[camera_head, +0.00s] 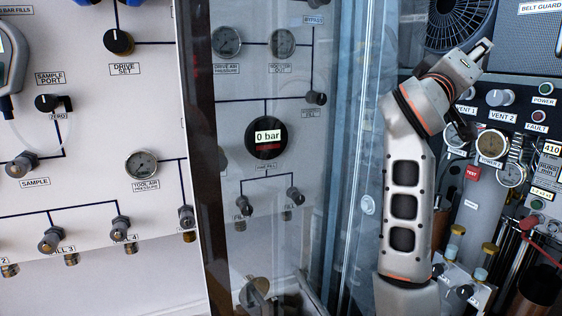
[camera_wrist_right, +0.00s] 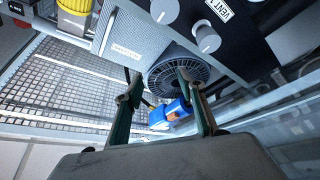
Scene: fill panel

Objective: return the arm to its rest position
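My right arm rises from the bottom edge in the head view, in front of the right-hand panel. Its gripper (camera_head: 482,50) is at the upper end, by the black fan grille, partly hidden by the wrist. In the right wrist view the two fingers of the right gripper (camera_wrist_right: 157,84) stand apart with nothing held between them. A blue part (camera_wrist_right: 170,113) shows beyond the fingers; I cannot tell its distance. My left arm and gripper are not in view.
A clear door or pane (camera_head: 285,200) stands left of my right arm. A fan grille (camera_head: 460,22), VENT 2 knob (camera_head: 499,97), gauges (camera_head: 491,145) and a red TEST button (camera_head: 473,173) crowd the right panel. A white panel (camera_head: 90,180) with valves fills the left.

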